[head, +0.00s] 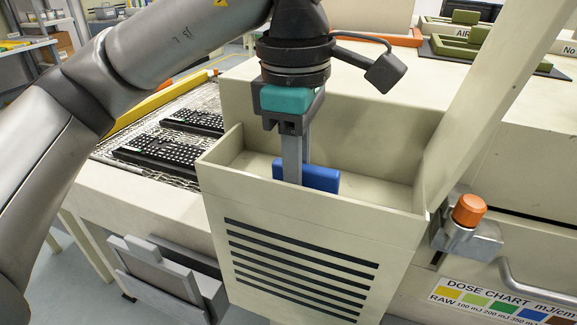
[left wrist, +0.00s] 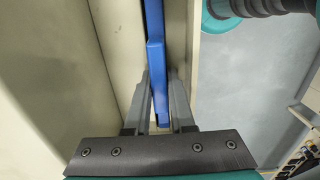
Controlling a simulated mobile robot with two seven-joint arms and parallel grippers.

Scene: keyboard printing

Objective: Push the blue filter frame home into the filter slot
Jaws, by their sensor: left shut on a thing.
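The blue filter frame (head: 320,179) shows as a short blue block inside the open cream housing, close to its front wall. Its lower part is hidden by that wall. The filter slot itself is hidden, so I cannot tell how deep the frame sits. My right gripper is not in view.
The cream housing (head: 225,175) has a louvred front and a raised lid panel (head: 490,95) at right. An orange knob (head: 469,209) stands beside it. Black keyboards (head: 160,157) lie on the mesh conveyor at left. A grey bracket (head: 155,270) hangs at the lower left.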

